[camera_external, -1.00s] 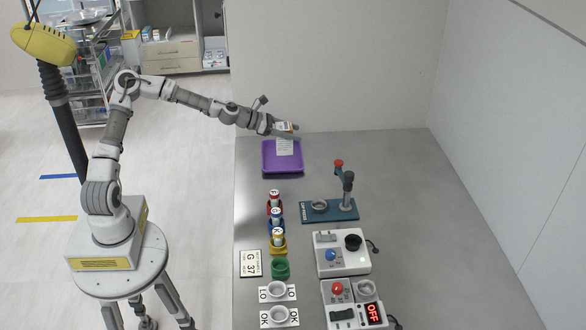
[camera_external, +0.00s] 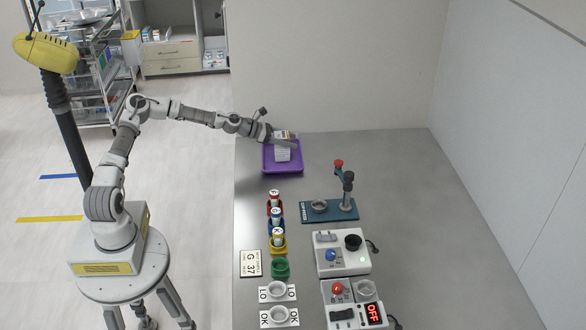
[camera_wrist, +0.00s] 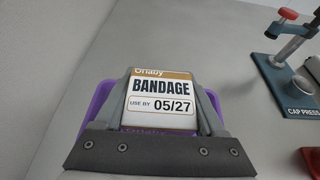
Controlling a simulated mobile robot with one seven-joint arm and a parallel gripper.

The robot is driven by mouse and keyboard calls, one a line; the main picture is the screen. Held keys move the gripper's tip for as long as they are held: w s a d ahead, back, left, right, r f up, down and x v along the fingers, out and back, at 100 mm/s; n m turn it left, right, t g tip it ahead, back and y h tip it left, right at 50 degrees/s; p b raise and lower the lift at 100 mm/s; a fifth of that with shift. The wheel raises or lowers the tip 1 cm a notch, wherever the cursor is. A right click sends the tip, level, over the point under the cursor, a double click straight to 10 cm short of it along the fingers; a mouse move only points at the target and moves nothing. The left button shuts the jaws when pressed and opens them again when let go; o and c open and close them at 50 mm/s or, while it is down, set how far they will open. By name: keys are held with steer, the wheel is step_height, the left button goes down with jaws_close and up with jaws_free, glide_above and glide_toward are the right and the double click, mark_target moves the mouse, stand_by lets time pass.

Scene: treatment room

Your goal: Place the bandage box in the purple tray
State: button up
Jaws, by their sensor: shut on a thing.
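The bandage box (camera_wrist: 160,100) is white with an orange-brown band and reads "BANDAGE" and "05/27" in the wrist view. My gripper (camera_external: 285,138) is shut on it, one finger on each side. In the external view the box (camera_external: 283,154) hangs from the gripper over the purple tray (camera_external: 269,168), inside its outline. I cannot tell whether its bottom touches the tray floor. In the wrist view the tray (camera_wrist: 95,106) shows behind the box and is mostly hidden by box and gripper.
The cap press (camera_external: 330,209) stands on the table in front and to the right of the tray. Several coloured holders with bottles (camera_external: 275,203) stand in a column in front of it. Two white devices (camera_external: 343,254) sit nearer. The table right of the tray is clear.

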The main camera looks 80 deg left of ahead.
steer(key=shift+f, duration=0.1)
steer(key=o, duration=1.4)
steer(key=shift+r, duration=0.25)
steer(key=p+v, duration=0.2)
steer(key=v, duration=1)
